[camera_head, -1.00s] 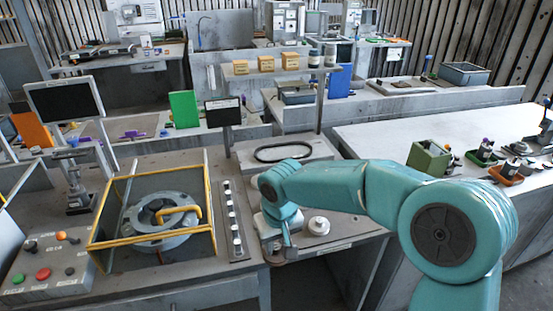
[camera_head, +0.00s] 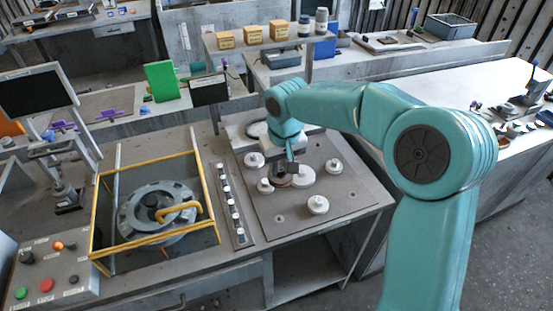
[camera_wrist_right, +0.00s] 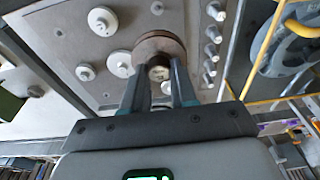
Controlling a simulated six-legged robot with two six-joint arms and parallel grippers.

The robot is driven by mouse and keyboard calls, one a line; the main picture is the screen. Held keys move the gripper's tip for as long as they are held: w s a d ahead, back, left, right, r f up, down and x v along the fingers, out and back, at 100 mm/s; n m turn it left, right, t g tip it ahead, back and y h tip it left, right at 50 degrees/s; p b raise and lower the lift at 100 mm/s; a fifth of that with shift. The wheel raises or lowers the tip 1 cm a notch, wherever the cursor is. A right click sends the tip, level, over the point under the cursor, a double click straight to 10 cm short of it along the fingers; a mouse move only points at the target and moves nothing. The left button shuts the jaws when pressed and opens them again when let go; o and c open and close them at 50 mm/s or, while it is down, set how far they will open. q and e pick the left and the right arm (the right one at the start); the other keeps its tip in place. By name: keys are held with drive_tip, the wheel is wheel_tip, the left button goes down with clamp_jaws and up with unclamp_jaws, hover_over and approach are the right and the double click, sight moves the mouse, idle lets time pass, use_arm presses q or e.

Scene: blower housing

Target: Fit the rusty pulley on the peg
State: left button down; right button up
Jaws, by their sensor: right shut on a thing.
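The rusty pulley (camera_wrist_right: 160,45) is a brown disc held between the fingertips of my right gripper (camera_wrist_right: 158,78) in the right wrist view. In the head view the rusty pulley (camera_head: 281,181) shows small beneath my right gripper (camera_head: 283,168), over the grey plate (camera_head: 340,200). It appears beside or over a large white pulley (camera_head: 303,177); I cannot tell whether they touch. Other white pulleys stand around it, one at the right (camera_head: 333,167) and one at the front (camera_head: 318,204). I cannot make out which peg is the bare one. My left gripper is out of view.
Left of the plate is a strip with a row of small pale knobs (camera_head: 230,204). Further left, a yellow-edged frame surrounds a grey round housing (camera_head: 158,212). A shelf with yellow boxes (camera_head: 252,35) stands behind.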

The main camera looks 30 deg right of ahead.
drive_tip(key=b, duration=1)
hover_over(280, 216)
wheel_tip(280, 216, down, 14)
drive_tip(key=shift+r, duration=0.1)
drive_tip(key=shift+f+b, duration=0.75)
drive_tip(key=shift+f, duration=0.3)
drive_tip(key=shift+f+b, duration=0.3)
drive_tip(key=shift+b, duration=0.1)
drive_tip(key=shift+f+b, duration=0.3)
drive_tip(key=shift+f, duration=0.05)
drive_tip(key=shift+f, duration=0.1)
drive_tip(key=shift+f+b, duration=0.4)
drive_tip(key=shift+b, duration=0.05)
drive_tip(key=o, duration=1)
drive_tip(key=shift+c, duration=0.2)
drive_tip(key=shift+r, duration=0.15)
